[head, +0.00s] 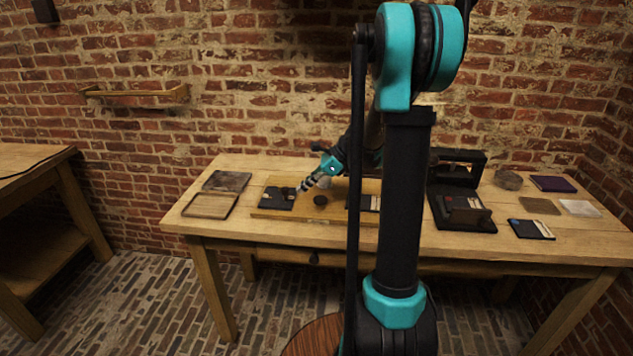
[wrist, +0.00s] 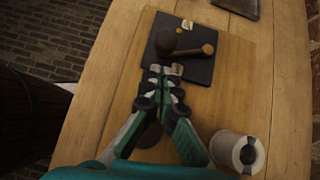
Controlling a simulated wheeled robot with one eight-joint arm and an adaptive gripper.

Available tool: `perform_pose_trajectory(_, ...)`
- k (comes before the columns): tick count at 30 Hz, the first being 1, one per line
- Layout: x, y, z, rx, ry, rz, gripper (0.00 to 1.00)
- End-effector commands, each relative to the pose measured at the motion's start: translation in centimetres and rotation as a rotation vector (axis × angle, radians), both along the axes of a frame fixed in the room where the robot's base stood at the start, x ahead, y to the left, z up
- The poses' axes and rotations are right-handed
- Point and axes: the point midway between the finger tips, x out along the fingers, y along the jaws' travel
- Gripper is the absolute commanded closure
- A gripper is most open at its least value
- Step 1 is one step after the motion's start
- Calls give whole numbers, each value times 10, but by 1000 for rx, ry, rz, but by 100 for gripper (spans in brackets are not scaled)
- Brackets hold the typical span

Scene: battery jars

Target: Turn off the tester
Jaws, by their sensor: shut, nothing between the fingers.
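A flat black slab (wrist: 197,69) lies on a light wooden board (wrist: 233,98). It carries a dark round knob (wrist: 166,41) and a brown lever with a rounded end (wrist: 207,49). It looks like the tester, though I cannot read any marking. The slab also shows in the head view (head: 274,203), at the board's left end. My gripper (wrist: 163,74) is shut and empty, its tips over the slab's near edge, just short of the knob and lever. I cannot tell if the tips touch the slab. In the head view my gripper (head: 301,188) reaches down-left to the slab's right side.
A white jar or spool (wrist: 238,149) stands right of my gripper in the wrist view. A dark round piece (head: 320,200) sits on the board. An open wooden tray (head: 209,205) lies left; a black stand (head: 461,210) is right. My arm hides the table's middle.

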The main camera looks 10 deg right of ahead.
Motion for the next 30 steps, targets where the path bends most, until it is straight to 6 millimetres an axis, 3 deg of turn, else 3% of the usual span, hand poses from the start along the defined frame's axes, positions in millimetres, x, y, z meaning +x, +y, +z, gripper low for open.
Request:
perform_pose_trajectory(7,4,17,-1,0,-1,-1,100)
perform_pose_trajectory(30,1,24,-1,-1,0,-62,100)
